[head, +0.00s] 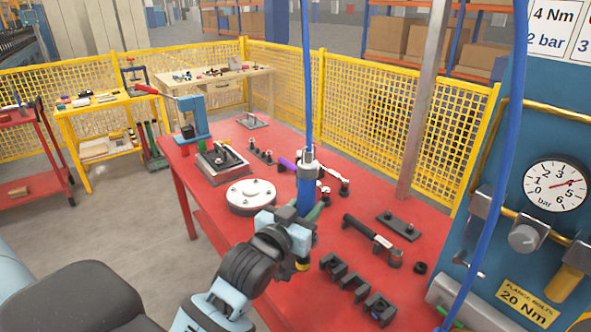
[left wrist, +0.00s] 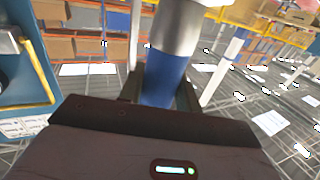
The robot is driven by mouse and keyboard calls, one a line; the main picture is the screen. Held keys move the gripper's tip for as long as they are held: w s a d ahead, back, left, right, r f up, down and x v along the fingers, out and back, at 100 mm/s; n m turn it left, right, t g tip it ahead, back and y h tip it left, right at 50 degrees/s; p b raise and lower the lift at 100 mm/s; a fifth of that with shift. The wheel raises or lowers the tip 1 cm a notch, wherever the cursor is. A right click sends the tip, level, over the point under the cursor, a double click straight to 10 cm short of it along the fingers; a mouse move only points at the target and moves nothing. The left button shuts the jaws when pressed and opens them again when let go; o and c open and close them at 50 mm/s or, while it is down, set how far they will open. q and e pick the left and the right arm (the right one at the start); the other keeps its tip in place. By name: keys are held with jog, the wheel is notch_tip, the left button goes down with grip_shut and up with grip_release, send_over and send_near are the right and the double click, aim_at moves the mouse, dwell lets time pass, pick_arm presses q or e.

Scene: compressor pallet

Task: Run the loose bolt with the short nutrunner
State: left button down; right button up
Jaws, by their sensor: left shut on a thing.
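My left gripper (head: 303,212) is shut on a blue nutrunner (head: 307,190) with a silver top, held upright above the red table (head: 215,214). A blue hose rises from the top of the tool. A yellow-ringed lower end (head: 302,265) shows below the gripper. In the left wrist view the blue body (left wrist: 165,82) stands between the two dark fingers. A pale round flange (head: 251,194) with bolts lies on the table just left of the tool. I cannot tell which bolt is loose. My right gripper is not in view.
A dark torque wrench (head: 368,231), black holder blocks (head: 345,282) and a small plate (head: 398,226) lie right of the tool. A blue press (head: 190,118) stands at the back left. A blue panel with a gauge (head: 556,185) stands at the right. Yellow mesh fence (head: 360,115) runs behind.

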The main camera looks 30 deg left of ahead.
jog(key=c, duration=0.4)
pick_arm(q)
jog(key=s+d+f, duration=0.3)
jog(key=s+d, duration=0.2)
jog(key=s, duration=0.2)
jog(key=shift+s, duration=0.35)
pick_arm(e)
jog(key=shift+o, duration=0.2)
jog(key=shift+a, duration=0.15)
